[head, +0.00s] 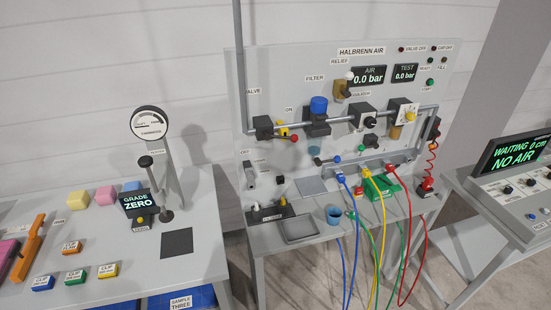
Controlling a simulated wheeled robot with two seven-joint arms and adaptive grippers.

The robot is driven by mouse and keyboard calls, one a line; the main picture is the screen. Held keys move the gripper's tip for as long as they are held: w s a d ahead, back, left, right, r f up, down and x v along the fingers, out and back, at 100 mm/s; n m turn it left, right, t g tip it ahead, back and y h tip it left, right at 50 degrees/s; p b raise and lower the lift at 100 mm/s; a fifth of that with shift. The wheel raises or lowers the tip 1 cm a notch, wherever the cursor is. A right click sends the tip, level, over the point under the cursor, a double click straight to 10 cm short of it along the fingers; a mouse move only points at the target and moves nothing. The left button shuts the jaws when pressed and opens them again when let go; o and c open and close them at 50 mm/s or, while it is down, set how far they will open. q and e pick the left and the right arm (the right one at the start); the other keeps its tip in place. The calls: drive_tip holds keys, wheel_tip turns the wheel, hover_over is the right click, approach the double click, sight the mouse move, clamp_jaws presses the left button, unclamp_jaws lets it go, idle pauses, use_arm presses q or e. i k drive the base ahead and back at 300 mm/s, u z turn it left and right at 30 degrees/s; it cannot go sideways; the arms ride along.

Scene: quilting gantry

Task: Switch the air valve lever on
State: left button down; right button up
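The air valve (263,127) is a dark block on the grey pipe at the left of the upright panel, below the partly hidden VALVE label (252,91). Small red and yellow parts (283,131) stick out to its right, below the ON label (289,109). They look like the lever, but they are too small to tell its exact angle. The AIR display (368,75) reads 0.0 bar, and the console screen (515,155) at the right reads NO AIR. Neither of my grippers shows in the head view.
A blue-topped filter (318,106) and regulator (364,118) sit on the pipe right of the valve. Coloured hoses (345,225) hang over the panel bench's front. A vertical grey pipe (240,50) rises left of the valve. The left table (110,240) holds clips and a gauge stand.

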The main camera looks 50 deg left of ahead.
sight(267, 136)
drive_tip(key=k, duration=0.3)
drive_tip(key=u, duration=0.9)
